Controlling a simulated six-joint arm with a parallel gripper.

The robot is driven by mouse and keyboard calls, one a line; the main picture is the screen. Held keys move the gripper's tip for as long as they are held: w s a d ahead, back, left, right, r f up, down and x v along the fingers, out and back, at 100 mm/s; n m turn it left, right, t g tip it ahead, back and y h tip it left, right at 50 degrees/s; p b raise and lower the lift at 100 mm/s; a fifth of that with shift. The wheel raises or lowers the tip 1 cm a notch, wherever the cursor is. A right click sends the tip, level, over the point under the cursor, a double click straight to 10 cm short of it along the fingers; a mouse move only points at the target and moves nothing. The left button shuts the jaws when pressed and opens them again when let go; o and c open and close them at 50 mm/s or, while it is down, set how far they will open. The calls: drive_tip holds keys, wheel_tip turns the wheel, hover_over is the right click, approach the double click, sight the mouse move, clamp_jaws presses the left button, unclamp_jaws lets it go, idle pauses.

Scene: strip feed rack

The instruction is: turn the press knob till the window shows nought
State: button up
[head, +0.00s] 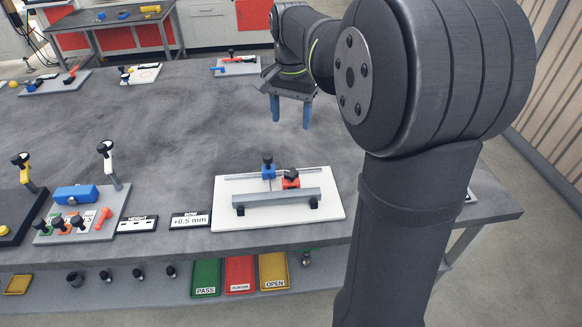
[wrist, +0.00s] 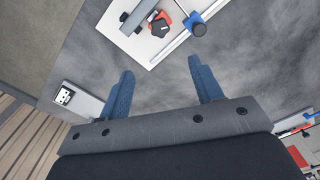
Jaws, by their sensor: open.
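A white plate (head: 230,215) near the table's front carries a grey bar (head: 275,203) on two black supports and a thin rail behind it. A blue block (head: 268,172) with a round black knob (head: 267,160) rides the rail. Beside it is a red block (head: 291,184) with a lobed black knob (head: 291,173). I cannot tell which knob is the press knob. The BOW window (head: 190,221) left of the plate reads +0.5 mm. My gripper (head: 290,123) is open and empty, above and behind the plate. In the wrist view the plate's knobs lie beyond my fingertips (wrist: 161,65).
A HEIGHT window (head: 137,224) shows dashes. Left of it, a grey board (head: 110,215) holds a blue block, small knobs and an upright lever. Colored trays, including a red one (head: 240,274), sit on the lower shelf. The table (head: 180,130) behind the plate is clear.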

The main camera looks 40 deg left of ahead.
sight(291, 172)
wheel_tip(291, 172, down, 17)
drive_tip(key=shift+f, duration=0.1)
idle(0.3)
drive_tip(key=shift+c, duration=0.2)
drive_tip(key=c, duration=0.9)
